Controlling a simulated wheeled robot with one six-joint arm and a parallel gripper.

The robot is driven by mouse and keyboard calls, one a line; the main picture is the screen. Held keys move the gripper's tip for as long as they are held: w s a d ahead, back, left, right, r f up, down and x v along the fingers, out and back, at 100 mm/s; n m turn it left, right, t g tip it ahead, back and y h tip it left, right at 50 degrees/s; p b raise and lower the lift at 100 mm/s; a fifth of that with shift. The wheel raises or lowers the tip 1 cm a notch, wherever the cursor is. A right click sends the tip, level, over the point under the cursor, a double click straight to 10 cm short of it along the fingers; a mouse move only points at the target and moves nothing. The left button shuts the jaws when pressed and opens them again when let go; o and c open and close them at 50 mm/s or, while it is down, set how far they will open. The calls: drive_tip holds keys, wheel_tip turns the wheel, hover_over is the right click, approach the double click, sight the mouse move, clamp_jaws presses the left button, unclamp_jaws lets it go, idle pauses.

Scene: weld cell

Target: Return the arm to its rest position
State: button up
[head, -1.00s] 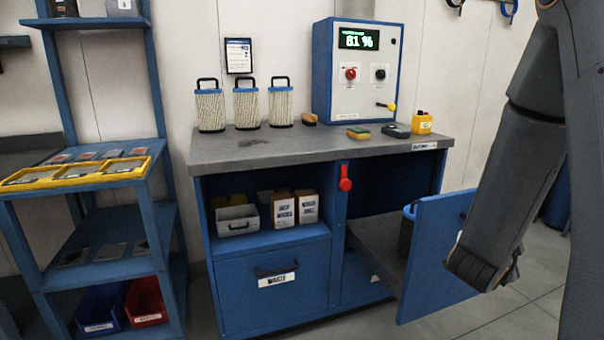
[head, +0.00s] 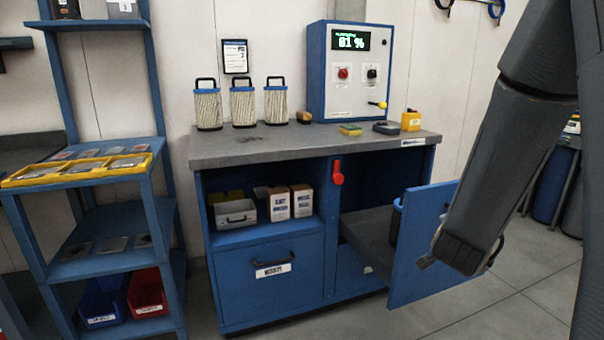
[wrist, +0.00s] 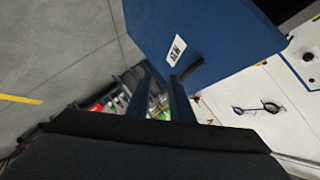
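My arm (head: 490,170) hangs down at the right of the head view, bent, with its lower part in front of the open blue cabinet door (head: 408,255). Beyond the fingertips is a blue panel (wrist: 195,35) with a white label and a black handle. I cannot tell the distance to it.
The workbench (head: 300,142) carries filters (head: 243,106), a control box (head: 340,100) reading 81 %, and small items. A red handle (head: 337,174) is on its front. A blue shelf (head: 110,180) with a yellow tray (head: 80,176) stands left. Open floor (head: 500,310) lies front right.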

drive_tip(key=s+a+f+n+g+y, duration=0.1)
drive_tip(key=s+a+n+y, duration=0.2)
drive_tip(key=a, duration=0.4)
drive_tip(key=s+a+n+g+y, duration=0.2)
drive_tip(key=a+n, duration=0.2)
drive_tip(key=a, duration=0.3)
drive_tip(key=s+a+f+n+g+y, duration=0.1)
drive_tip(key=s+a+n+y, duration=0.2)
drive_tip(key=a, duration=0.4)
drive_tip(key=s+a+r+n+g, duration=0.25)
drive_tip(key=s+n, duration=0.25)
drive_tip(key=s, duration=0.4)
drive_tip(key=s+a+r+n+g, duration=0.15)
drive_tip(key=s+n+g, duration=0.25)
drive_tip(key=s, duration=0.5)
drive_tip(key=d+r+m+p, duration=0.1)
drive_tip(key=d+r+p, duration=0.3)
drive_tip(key=p, duration=0.8)
drive_tip(key=shift+r+p, duration=0.4)
drive_tip(key=shift+r, duration=0.25)
drive_tip(key=shift+d, duration=0.1)
